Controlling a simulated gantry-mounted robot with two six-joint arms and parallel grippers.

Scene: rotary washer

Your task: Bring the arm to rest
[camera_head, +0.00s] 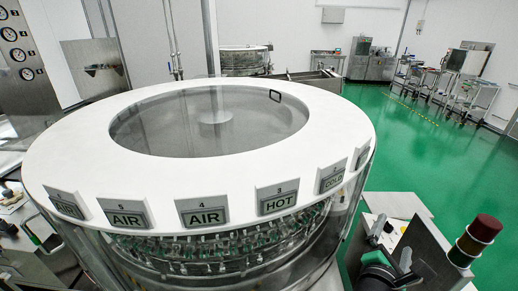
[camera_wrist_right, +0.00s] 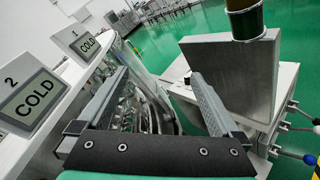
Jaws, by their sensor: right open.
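My right gripper (camera_head: 386,254) is at the bottom right of the head view, beside the right side of the rotary washer (camera_head: 345,118). It also shows in the right wrist view (camera_wrist_right: 157,74), where its two grey fingers stand wide apart with nothing between them. Past the left finger is the washer's glass side with rows of glassware. Past the right finger is a grey metal box (camera_wrist_right: 235,75). I see no contact with either. My left gripper is not in view.
The washer's white ring carries labels such as HOT (camera_head: 278,201) and COLD (camera_wrist_right: 35,100). A signal light (camera_head: 474,240) with red, amber and green sections stands at the right. Beyond it, the green floor (camera_head: 400,145) is open. Gauges (camera_head: 18,52) are at far left.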

